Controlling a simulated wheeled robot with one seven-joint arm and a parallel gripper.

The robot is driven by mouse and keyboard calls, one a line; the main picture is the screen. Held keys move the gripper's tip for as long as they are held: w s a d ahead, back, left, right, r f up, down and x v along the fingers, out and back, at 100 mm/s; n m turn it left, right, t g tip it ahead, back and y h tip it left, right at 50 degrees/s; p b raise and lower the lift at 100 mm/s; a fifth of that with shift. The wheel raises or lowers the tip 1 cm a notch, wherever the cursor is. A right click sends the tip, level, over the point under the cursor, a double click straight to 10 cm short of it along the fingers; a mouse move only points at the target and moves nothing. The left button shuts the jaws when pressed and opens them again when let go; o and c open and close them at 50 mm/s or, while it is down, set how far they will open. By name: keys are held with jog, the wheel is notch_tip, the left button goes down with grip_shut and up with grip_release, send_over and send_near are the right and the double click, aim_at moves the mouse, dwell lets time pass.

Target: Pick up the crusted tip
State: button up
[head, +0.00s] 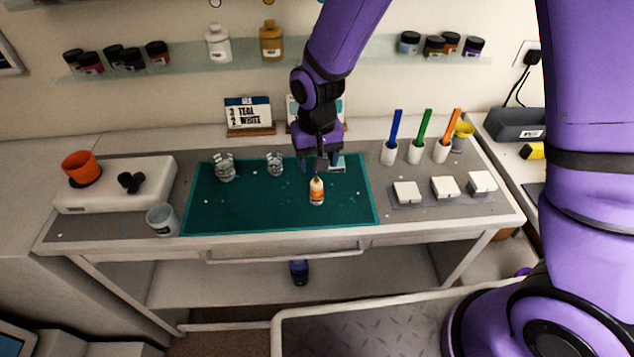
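A small cream bottle with an orange label (317,194) stands upright on the green mat (240,215). A narrow dark tip (316,177) shows at its top; it is too small to tell whether it is crusted. My gripper (319,166) points down just above and behind the bottle, with its fingers spread apart and nothing visible between them. I cannot tell whether a finger touches the tip. A pale card (337,167) lies on the mat, partly hidden behind my gripper.
Two clear cups (225,170) (275,166) stand at the mat's back. Left are a white scale (110,200) with an orange cup (81,167), and a grey cup (162,220). Right are white blocks (407,193) and holders with coloured sticks (420,150). The mat's front is mostly clear.

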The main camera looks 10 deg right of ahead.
aim_at(316, 182)
jog(key=f, duration=0.4)
jog(key=shift+s+a, duration=0.1)
jog(key=shift+s, duration=0.3)
jog(key=shift+f, duration=0.65)
jog(key=c, duration=1)
